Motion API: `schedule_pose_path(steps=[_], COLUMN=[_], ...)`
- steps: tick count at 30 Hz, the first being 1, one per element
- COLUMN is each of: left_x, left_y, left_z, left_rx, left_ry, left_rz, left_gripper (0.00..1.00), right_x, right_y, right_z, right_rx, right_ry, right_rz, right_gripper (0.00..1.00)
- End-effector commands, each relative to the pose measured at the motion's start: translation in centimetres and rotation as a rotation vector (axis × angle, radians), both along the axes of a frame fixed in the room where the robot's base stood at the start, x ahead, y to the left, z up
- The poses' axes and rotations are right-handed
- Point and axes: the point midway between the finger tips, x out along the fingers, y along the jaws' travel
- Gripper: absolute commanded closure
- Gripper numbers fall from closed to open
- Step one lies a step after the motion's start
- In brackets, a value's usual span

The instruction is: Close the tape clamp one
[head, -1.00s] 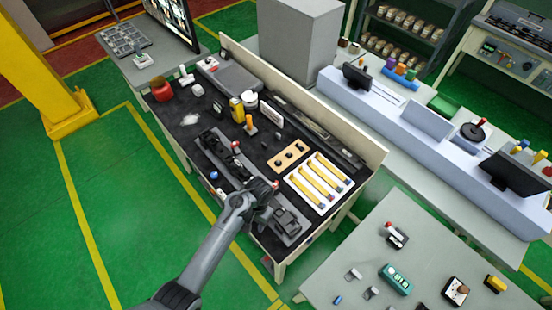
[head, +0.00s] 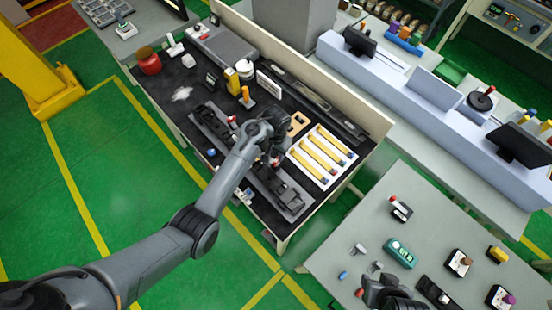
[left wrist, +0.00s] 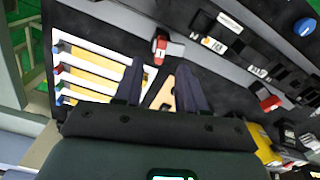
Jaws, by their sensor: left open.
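A long dark fixture (head: 212,124) lies along the front of the black-topped bench and carries red-handled clamps. In the left wrist view, one red-tipped clamp marked 1 (left wrist: 160,49) lies just beyond my left fingertips, roughly in line with the gap between them. A second red-tipped clamp (left wrist: 268,98) is farther right on the fixture (left wrist: 238,50). My left gripper (head: 273,146) is over the bench; its two dark fingers (left wrist: 159,78) are apart with no object held. It hides part of the fixture in the head view. My right gripper (head: 385,292) shows at the bottom edge, its fingers unclear.
A white tray (head: 293,153) of yellow strips lies right of my left gripper; it also shows in the left wrist view (left wrist: 58,83). A tan block (head: 297,122) is close behind. A grey table (head: 335,258) with small devices stands at lower right.

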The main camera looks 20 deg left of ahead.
Motion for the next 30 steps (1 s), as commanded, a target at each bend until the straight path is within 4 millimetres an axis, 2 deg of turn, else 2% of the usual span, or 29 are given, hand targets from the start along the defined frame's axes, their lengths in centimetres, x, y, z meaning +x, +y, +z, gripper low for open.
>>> schedule_pose_path(steps=[6, 12, 25, 30], left_x=[0.0, 0.0, 0.0, 0.0], left_y=[0.1, 0.0, 0.0, 0.0], left_z=[-3.5, -5.6, -6.2, -6.2], left_rx=[0.001, 0.001, 0.000, 0.000], left_ry=[0.001, 0.000, -0.001, -0.001], left_rz=[0.000, 0.000, 0.001, 0.001], left_gripper=[0.60, 0.60, 0.60, 0.84], right_x=[0.1, 0.1, 0.1, 0.1], right_y=[0.2, 0.3, 0.2, 0.1], right_z=[-0.2, -0.4, -0.4, -0.5], right_rx=[0.008, 0.011, 0.008, 0.002], right_ry=[-0.002, -0.002, -0.002, -0.003], right_rz=[-0.003, -0.005, -0.004, 0.001], right_gripper=[0.57, 0.57, 0.57, 0.57])
